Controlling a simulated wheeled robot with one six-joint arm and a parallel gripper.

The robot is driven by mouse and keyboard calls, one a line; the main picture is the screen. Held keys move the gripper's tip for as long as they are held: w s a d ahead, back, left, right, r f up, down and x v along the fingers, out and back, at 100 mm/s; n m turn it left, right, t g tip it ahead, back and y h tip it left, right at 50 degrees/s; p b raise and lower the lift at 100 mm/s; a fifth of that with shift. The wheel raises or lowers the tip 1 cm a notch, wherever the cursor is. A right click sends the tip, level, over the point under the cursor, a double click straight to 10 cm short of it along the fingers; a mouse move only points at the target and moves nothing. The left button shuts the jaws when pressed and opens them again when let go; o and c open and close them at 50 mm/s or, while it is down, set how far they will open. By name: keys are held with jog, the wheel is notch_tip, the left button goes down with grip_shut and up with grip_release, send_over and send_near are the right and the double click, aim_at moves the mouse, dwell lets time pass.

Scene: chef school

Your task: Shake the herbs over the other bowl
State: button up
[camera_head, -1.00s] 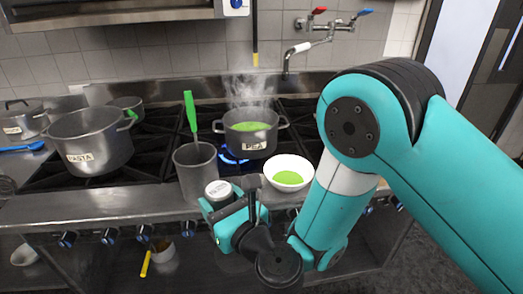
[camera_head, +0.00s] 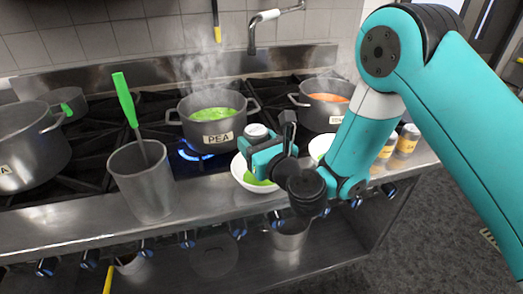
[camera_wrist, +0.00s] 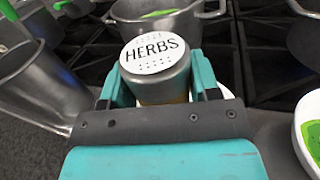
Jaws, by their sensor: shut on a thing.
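My gripper (camera_head: 266,143) is shut on the herbs shaker (camera_head: 258,131), a metal can with a white perforated lid. The wrist view shows the shaker (camera_wrist: 156,56) upright between both fingers, its lid reading HERBS. In the head view my gripper is over a white bowl (camera_head: 240,172) holding green soup and hides part of it. A second white bowl (camera_head: 318,147) stands to its right, mostly hidden behind my arm. In the wrist view a white bowl with green contents (camera_wrist: 300,128) shows at the right edge, apart from the shaker.
The steaming PEA pot (camera_head: 213,133) sits on a lit burner behind the bowls. A pot with orange contents (camera_head: 322,112) is to its right. A metal container (camera_head: 147,193) with a green-handled tool stands left. Orange-labelled jars (camera_head: 406,143) stand at the counter's right end.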

jog(key=shift+w+d+f+h, duration=0.15)
jog(key=shift+w+d+h, duration=0.15)
jog(key=shift+w+d, duration=0.25)
jog(key=shift+d+n, duration=0.3)
jog(key=shift+d, duration=0.05)
jog(key=r+n, duration=0.1)
jog(key=n, duration=0.6)
jog(key=d+r+n+b, duration=0.1)
jog(key=n, duration=0.7)
jog(key=w+d+r+n, duration=0.1)
jog(key=n, duration=0.7)
